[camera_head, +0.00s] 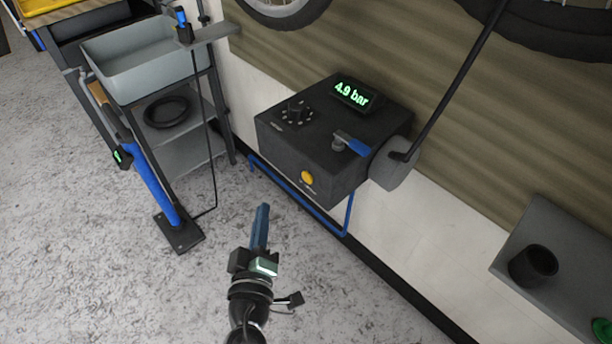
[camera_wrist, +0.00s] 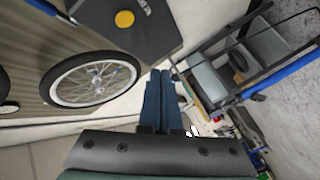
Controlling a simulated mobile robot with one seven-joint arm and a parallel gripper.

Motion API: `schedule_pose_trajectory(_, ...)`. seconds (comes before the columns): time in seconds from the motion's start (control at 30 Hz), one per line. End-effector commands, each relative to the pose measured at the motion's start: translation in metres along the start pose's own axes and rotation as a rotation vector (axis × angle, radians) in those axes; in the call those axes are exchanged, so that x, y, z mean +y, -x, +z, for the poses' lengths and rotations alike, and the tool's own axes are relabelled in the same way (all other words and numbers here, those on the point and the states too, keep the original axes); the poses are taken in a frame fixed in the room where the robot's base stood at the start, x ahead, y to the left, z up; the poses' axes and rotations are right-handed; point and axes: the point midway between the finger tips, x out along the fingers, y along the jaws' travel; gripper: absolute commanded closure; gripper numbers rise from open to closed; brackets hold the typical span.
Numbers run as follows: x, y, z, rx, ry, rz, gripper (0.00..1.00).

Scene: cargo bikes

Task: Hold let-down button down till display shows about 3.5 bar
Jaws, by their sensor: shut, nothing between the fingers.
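The inflator box (camera_head: 335,135) is dark and mounted on the wall. Its display (camera_head: 352,95) reads 4.9 bar in green. A yellow-orange round button (camera_head: 307,177) sits on its front face, low and left; it also shows in the wrist view (camera_wrist: 124,19). I take it for the let-down button, but its label is too small to read. A lever with a blue handle (camera_head: 354,143) is on top, and a dark knob (camera_head: 296,108) is at the left. My gripper (camera_head: 262,212) is shut and empty, in front of and below the button, apart from it. Its blue fingers also show in the wrist view (camera_wrist: 161,82).
A blue pipe (camera_head: 310,205) runs below the box. A grey reel (camera_head: 393,165) with a dark rod is at its right. A grey basin stand (camera_head: 145,60) and blue floor pump (camera_head: 152,175) are at left. A shelf (camera_head: 555,255) holds a black cup (camera_head: 533,265) at right.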

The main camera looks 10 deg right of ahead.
Motion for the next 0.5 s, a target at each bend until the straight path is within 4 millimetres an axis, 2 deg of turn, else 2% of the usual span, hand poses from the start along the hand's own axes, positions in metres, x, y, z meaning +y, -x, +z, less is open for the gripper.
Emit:
schedule_pose_trajectory(0.3,0.025,-0.031,0.021,-0.003,-0.001,0.002,1.00)
schedule_pose_trajectory(0.5,0.035,-0.047,0.034,-0.002,-0.001,0.000,1.00)
